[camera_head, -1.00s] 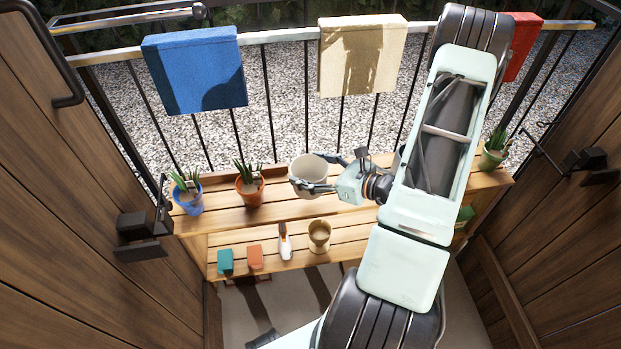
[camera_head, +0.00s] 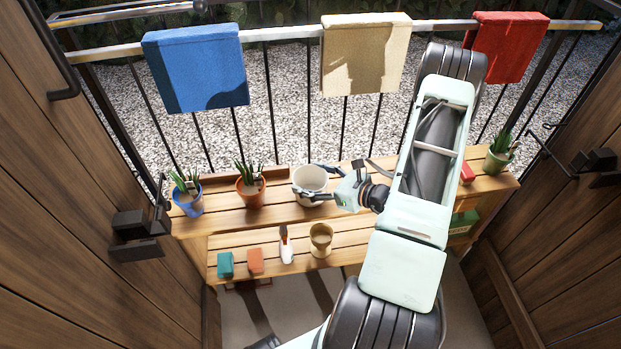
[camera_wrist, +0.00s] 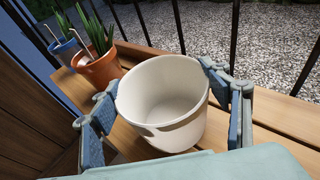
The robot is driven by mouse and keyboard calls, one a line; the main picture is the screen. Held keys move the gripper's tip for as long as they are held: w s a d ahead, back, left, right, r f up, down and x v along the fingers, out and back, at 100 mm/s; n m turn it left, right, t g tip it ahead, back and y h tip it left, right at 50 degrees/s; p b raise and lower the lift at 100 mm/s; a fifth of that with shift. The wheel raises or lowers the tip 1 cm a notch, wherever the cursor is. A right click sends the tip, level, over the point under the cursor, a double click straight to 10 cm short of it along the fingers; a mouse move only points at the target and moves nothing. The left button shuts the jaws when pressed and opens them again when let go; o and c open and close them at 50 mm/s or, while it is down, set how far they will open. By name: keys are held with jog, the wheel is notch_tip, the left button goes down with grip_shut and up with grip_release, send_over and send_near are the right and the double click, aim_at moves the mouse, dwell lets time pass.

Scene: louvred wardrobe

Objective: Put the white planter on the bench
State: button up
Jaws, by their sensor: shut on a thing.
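The white planter (camera_head: 309,187) is an empty, upright, round pot with an open top. My gripper (camera_head: 325,181) comes from the right and is shut on it. In the wrist view the planter (camera_wrist: 165,103) sits between the two finger pads (camera_wrist: 160,98), one on each side. The planter is over the upper board of the wooden bench (camera_head: 280,192), at or just above it. I cannot tell whether its base touches the wood, as its underside is hidden.
A terracotta pot (camera_head: 250,194) and a blue pot (camera_head: 188,204) with plants stand left of the planter; a green pot (camera_head: 497,160) is at the right end. The lower shelf holds a tan cup (camera_head: 320,240), a trowel-like tool (camera_head: 286,248) and small blocks. A railing (camera_head: 270,110) runs behind.

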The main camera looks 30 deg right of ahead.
jog(key=o, duration=1.2)
jog(key=shift+f, duration=0.1)
jog(key=shift+c, duration=0.2)
jog(key=shift+r, duration=0.2)
jog(key=p+v, duration=0.2)
jog(key=v, duration=1)
